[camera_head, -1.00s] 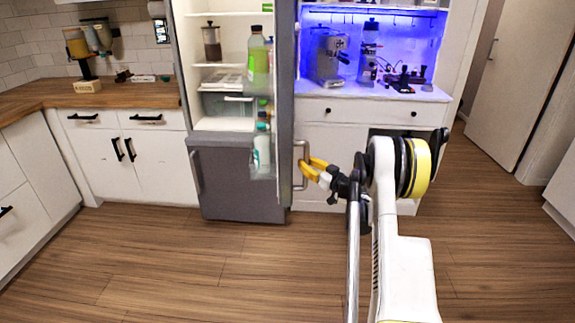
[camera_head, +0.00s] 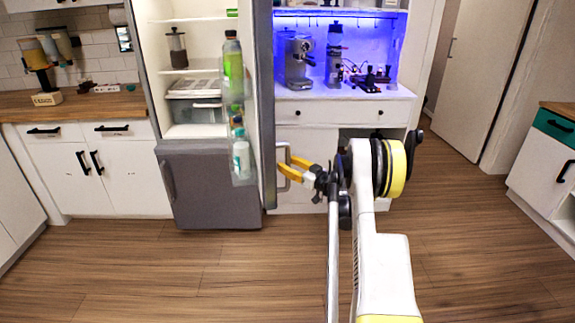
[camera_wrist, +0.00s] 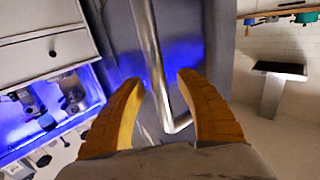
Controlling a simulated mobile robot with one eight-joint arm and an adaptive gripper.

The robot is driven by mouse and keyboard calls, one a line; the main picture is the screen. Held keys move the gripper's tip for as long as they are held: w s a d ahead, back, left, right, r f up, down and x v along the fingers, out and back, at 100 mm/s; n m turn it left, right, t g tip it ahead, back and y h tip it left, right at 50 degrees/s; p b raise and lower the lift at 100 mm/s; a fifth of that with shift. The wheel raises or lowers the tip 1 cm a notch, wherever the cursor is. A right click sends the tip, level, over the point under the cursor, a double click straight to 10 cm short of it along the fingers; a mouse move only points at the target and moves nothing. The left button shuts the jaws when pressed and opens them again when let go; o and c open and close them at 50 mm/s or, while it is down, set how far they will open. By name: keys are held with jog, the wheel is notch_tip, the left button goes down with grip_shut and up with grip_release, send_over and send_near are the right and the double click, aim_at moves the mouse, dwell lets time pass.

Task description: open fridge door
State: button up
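The fridge (camera_head: 200,128) stands with its upper door (camera_head: 264,100) swung open toward me, so I see the door nearly edge-on and the lit shelves inside. The door's metal handle (camera_head: 281,152) is on its outer side, facing right. My gripper (camera_head: 286,165) is at the handle, with its yellow fingers spread. In the wrist view, the handle bar (camera_wrist: 150,50) runs between the two fingers of my gripper (camera_wrist: 160,82), with gaps showing on both sides. I see no clear finger contact with the bar. The lower grey fridge section (camera_head: 210,185) is shut.
Bottles (camera_head: 233,65) stand in the door's inner racks. A white cabinet (camera_head: 345,108) with an espresso machine (camera_head: 298,62) is close behind the door on the right. A wooden counter (camera_head: 75,105) is at the left. The wooden floor (camera_head: 180,270) in front is clear.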

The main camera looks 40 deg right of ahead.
jog(key=s+d, duration=0.1)
jog(key=s, duration=1)
jog(key=shift+s+d, duration=0.2)
jog(key=shift+s, duration=0.2)
